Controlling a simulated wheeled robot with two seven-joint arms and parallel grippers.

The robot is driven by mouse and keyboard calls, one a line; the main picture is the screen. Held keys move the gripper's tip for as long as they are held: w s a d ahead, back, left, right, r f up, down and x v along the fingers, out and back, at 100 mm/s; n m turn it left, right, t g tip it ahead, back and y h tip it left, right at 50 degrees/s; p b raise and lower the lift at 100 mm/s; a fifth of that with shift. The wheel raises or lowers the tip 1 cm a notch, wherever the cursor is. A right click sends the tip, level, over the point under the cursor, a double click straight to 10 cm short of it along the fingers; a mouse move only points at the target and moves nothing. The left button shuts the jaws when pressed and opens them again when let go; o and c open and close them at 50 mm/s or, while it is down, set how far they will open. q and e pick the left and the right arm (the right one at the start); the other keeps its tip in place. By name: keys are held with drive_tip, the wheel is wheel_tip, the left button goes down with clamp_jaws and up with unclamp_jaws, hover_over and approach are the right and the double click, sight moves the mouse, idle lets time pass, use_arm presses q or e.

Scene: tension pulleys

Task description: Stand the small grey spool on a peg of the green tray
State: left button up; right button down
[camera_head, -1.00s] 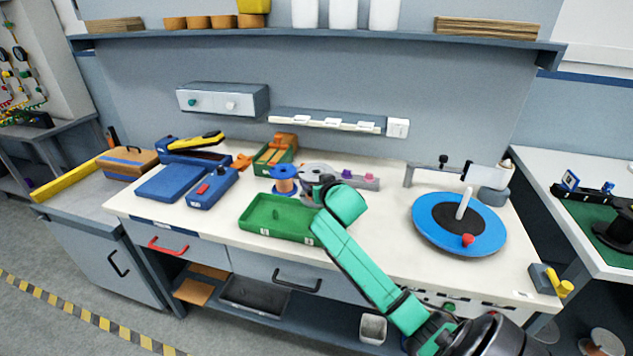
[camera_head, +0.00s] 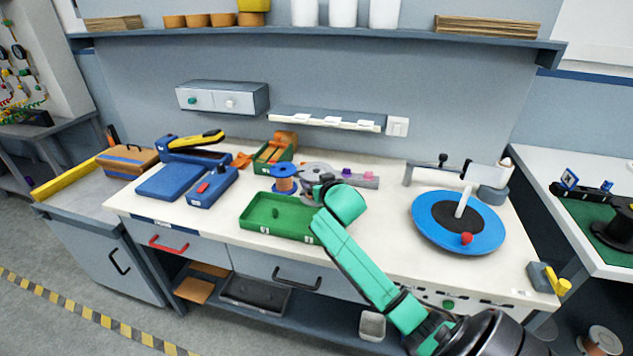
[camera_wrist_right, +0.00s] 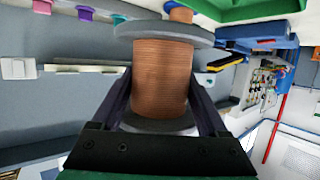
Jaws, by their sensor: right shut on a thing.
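The small grey spool (camera_wrist_right: 160,75) has grey end discs and copper-coloured winding. It fills the middle of the right wrist view, between the fingers of my right gripper (camera_wrist_right: 163,108), which is shut on it. In the head view the grey spool (camera_head: 316,169) shows only in part, behind the gripper and wrist, at the back right of the green tray. The green tray (camera_head: 262,231) lies on the white bench, with a short dark green peg (camera_head: 275,212) standing inside. My teal right arm covers the tray's right end. My left gripper is not in view.
A blue spool with orange winding (camera_head: 284,178) stands behind the tray, close beside the grey spool. A grey rack (camera_head: 362,180) lies to the right. A blue turntable (camera_head: 430,222) stands farther right, a blue box (camera_head: 211,188) left. The bench just left of the tray is clear.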

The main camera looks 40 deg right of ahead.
drive_tip(key=shift+f+b, duration=0.65)
drive_tip(key=shift+f, duration=0.65)
drive_tip(key=shift+f, duration=0.15)
idle(0.5)
drive_tip(key=shift+f+b, duration=0.5)
drive_tip(key=shift+f, duration=0.7)
drive_tip(key=shift+f, duration=0.15)
idle(0.4)
